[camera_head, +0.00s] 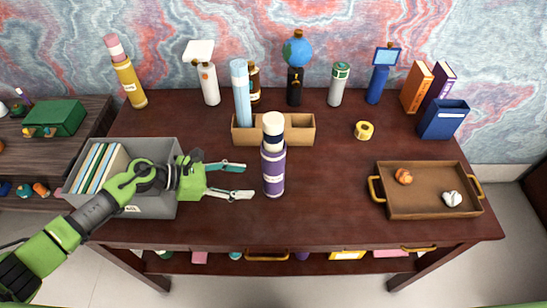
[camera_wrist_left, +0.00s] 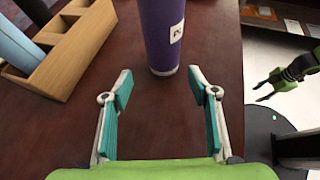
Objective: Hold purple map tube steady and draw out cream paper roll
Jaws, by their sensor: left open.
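The purple map tube (camera_head: 273,175) stands upright near the middle of the desk, with a pale label on its side. The cream paper roll (camera_head: 273,122) sticks up out of its top, above a dark band. My left gripper (camera_head: 247,181) is open and empty, just left of the tube, its fingers pointing at it. In the left wrist view the lower part of the tube (camera_wrist_left: 163,35) stands just beyond the two open fingertips, apart from them; its top is out of frame. My right gripper (camera_wrist_left: 259,92) shows small at the right of that view, fingers apart and empty.
A wooden organizer (camera_head: 300,135) holding a light blue tube (camera_head: 241,95) stands behind the purple tube. A grey bin (camera_head: 155,205) with folders is at left. A brown tray (camera_head: 425,208) lies at right. The desk between tube and tray is clear.

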